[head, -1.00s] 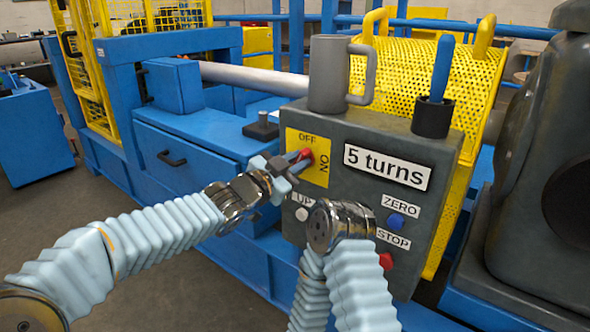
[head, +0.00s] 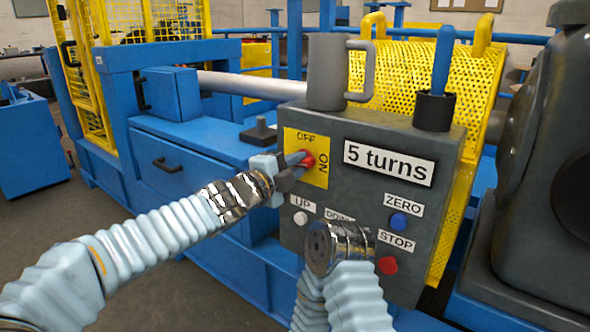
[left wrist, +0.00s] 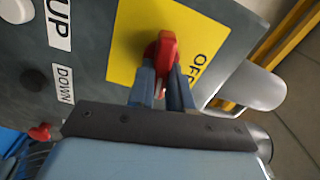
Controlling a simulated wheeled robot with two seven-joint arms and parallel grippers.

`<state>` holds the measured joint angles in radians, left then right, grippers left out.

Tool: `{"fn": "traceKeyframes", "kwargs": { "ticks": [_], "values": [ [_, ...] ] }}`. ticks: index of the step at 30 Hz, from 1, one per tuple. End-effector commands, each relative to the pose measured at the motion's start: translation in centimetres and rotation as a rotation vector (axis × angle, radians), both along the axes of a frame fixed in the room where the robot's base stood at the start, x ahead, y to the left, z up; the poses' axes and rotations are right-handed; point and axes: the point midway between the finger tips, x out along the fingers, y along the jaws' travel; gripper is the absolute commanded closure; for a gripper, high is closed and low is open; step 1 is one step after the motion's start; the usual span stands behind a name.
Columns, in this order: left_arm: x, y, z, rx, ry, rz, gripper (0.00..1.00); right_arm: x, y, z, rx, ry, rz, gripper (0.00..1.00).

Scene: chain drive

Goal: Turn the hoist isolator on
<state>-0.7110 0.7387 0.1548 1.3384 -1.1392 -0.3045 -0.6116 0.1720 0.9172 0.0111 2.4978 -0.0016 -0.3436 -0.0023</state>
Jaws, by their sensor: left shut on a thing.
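The hoist isolator is a red handle (head: 308,159) on a yellow plate (head: 319,178) marked OFF at the top and ON at the right, on the grey control box (head: 340,215). My left gripper (head: 297,161) reaches it from the left and is shut on the handle. In the left wrist view, the two fingers (left wrist: 163,84) sit on either side of the red handle (left wrist: 166,50). The OFF label shows there; ON is hidden. I cannot tell which label the handle points at. My right arm ends before the box's lower part; its gripper fingers are not visible.
A grey mug (head: 326,72) and a dark cup (head: 433,110) with a blue-handled tool stand on the box. Below are a white UP button (head: 300,218), a blue ZERO button (head: 398,221) and a red STOP button (head: 387,265). A "5 turns" sign (head: 388,163) is right of the plate.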

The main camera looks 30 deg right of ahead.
Motion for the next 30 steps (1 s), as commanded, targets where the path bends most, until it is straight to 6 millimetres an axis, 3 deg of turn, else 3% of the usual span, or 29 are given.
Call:
{"fn": "traceKeyframes", "kwargs": {
  "ticks": [12,28,29,30],
  "values": [
    [-0.06,-0.06,0.16,0.065,-0.169,0.000,1.00,-0.01,0.07,-0.82,0.002,0.000,0.001,0.31],
    [-0.06,-0.06,0.21,0.073,-0.192,-0.001,1.00,0.00,0.06,-0.86,0.001,0.001,0.000,0.31],
    [-0.06,-0.06,0.21,0.073,-0.192,-0.001,0.79,0.00,0.06,-0.86,0.001,0.001,0.000,0.31],
    [-0.07,-0.06,0.20,0.073,-0.192,-0.001,0.73,0.00,0.06,-0.86,0.001,0.001,0.000,0.31]
  ]
}}
